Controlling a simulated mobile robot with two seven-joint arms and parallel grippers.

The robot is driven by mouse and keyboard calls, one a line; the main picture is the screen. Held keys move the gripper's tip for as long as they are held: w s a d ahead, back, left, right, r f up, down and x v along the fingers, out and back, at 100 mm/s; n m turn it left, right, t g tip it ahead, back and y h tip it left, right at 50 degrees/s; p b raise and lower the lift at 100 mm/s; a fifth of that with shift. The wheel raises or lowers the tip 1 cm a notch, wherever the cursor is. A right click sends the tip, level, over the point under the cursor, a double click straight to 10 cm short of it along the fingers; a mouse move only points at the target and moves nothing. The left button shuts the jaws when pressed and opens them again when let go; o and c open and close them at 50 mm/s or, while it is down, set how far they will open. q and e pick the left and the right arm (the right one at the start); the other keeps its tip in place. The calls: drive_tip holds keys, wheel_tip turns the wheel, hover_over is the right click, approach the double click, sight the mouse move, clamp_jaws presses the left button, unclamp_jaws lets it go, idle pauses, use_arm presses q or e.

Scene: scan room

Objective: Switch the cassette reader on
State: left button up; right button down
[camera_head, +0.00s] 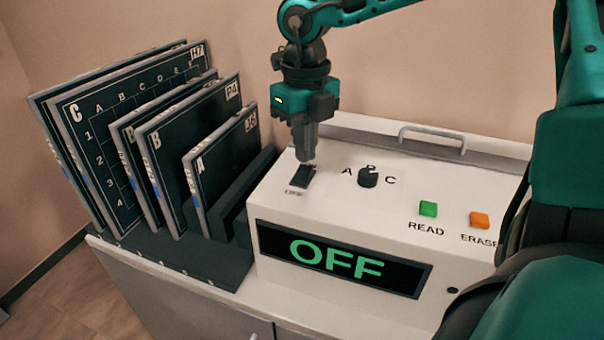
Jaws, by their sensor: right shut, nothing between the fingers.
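The white cassette reader (450,270) stands on a cabinet, and its display (340,262) reads OFF in green. My right gripper (305,158) is shut and empty, pointing down. Its tips are right at the far end of the switch; I cannot tell whether they touch it. My left gripper is not in view.
A selector knob (368,177) marked A, B, C, a green READ button (428,209) and an orange ERASE button (479,220) lie right of the switch. A black rack (190,262) of several upright cassettes (100,150) stands close left. A handle (432,131) is behind.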

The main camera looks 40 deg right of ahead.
sight(305, 168)
drive_tip(key=shift+f+b, duration=1.05)
drive_tip(key=shift+b, duration=0.05)
idle(0.9)
drive_tip(key=shift+r, duration=0.15)
drive_tip(key=shift+r+p, duration=2.05)
drive_tip(key=shift+r, duration=1.4)
drive_tip(key=shift+f, duration=0.1)
